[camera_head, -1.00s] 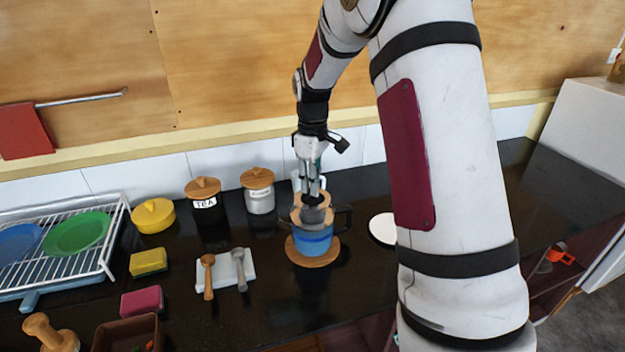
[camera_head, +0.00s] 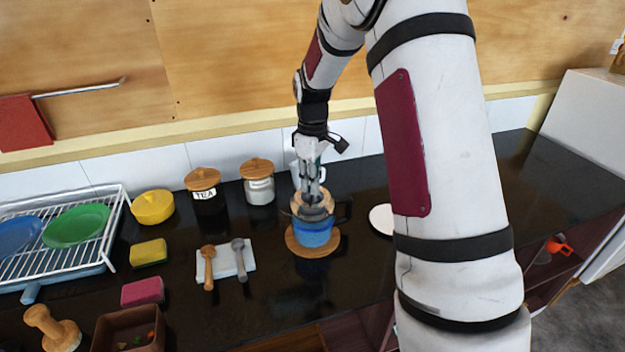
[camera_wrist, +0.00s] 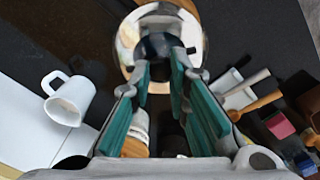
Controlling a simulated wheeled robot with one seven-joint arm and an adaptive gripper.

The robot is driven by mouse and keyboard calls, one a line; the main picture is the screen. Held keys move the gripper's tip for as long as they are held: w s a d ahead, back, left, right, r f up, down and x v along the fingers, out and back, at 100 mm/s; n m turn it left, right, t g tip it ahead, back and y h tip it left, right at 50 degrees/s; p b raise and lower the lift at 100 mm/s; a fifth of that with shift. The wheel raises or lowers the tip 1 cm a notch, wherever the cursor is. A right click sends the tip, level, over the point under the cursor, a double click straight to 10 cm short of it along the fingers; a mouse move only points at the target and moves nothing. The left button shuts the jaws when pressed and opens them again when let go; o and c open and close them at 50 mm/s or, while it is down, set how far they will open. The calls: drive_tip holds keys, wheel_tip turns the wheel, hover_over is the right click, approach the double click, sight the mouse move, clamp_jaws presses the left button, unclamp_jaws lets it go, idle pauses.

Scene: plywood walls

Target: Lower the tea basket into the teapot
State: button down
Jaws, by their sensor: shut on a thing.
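The teapot (camera_head: 313,236) is a see-through vessel with blue in its lower part and a dark handle at its right. It stands on a round wooden board (camera_head: 292,246). My gripper (camera_head: 312,196) is directly above it, pointing down, shut on the tea basket's top. The grey tea basket (camera_head: 317,212) is at the teapot's mouth; its lower part seems inside, but the exact depth is unclear. In the wrist view, my gripper (camera_wrist: 162,52) is shut on a dark knob in front of a round, shiny rim.
A tea jar (camera_head: 207,192) and a pale jar (camera_head: 258,182) stand behind left. A white rest (camera_head: 227,262) with two spoons lies left. A white disc (camera_head: 382,219) lies right. A white jug (camera_wrist: 72,98) shows in the wrist view. The counter in front is clear.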

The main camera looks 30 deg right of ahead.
drive_tip(key=shift+f, duration=0.1)
drive_tip(key=shift+f, duration=1.1)
drive_tip(key=shift+f, duration=0.25)
idle(0.3)
drive_tip(key=c, duration=1.1)
unclamp_jaws()
drive_tip(key=shift+o, duration=0.2)
drive_tip(key=shift+r, duration=0.1)
drive_tip(key=shift+r+p, duration=0.55)
drive_tip(key=shift+r, duration=3.9)
